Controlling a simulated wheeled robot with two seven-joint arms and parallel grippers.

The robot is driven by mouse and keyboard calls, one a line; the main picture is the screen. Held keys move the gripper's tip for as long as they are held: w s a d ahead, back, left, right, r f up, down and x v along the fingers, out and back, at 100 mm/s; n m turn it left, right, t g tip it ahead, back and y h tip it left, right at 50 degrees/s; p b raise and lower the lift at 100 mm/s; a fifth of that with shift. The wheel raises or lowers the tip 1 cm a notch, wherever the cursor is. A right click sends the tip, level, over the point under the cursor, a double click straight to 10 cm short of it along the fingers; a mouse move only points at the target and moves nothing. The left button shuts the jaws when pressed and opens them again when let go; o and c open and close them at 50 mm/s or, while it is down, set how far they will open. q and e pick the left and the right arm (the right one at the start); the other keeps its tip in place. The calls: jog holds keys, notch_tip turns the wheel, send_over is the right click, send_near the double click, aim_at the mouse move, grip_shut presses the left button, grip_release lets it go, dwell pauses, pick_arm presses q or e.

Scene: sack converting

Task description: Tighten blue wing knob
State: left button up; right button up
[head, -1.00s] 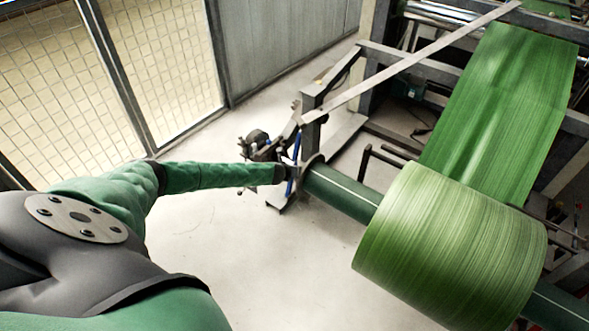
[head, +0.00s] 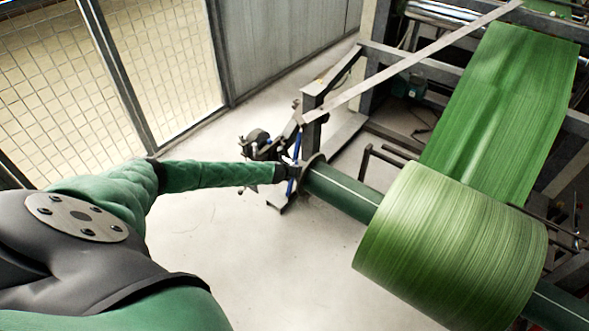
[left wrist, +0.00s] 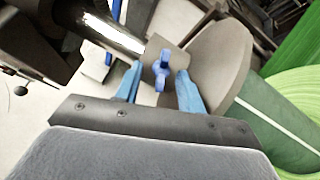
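The blue wing knob (left wrist: 160,72) sits on a grey collar (left wrist: 168,52) on the shaft, beside a round grey disc (left wrist: 215,65). My left gripper (left wrist: 160,69) is open, with its two blue fingers on either side of the knob and a visible gap to it on each side. In the head view my left arm reaches to the shaft end by the disc (head: 315,160); the knob cannot be made out clearly there. My right gripper is in neither view.
A large green roll (head: 450,245) sits on a dark green core tube (head: 343,192) right of the disc. Green web (head: 505,100) runs up into the machine frame. A mesh fence (head: 160,65) stands at the left. The floor (head: 285,270) in front is clear.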

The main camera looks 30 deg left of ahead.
pick_arm(q)
jog(key=shift+s+r, duration=0.35)
jog(key=shift+s, duration=0.2)
jog(key=b+v, duration=0.1)
jog(key=v, duration=0.5)
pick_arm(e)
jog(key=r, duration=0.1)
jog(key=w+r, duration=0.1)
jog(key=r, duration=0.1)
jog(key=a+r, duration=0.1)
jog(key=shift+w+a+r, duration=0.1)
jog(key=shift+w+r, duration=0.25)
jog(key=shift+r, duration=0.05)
pick_arm(q)
jog(key=shift+s+r, duration=0.1)
jog(key=shift+r, duration=0.05)
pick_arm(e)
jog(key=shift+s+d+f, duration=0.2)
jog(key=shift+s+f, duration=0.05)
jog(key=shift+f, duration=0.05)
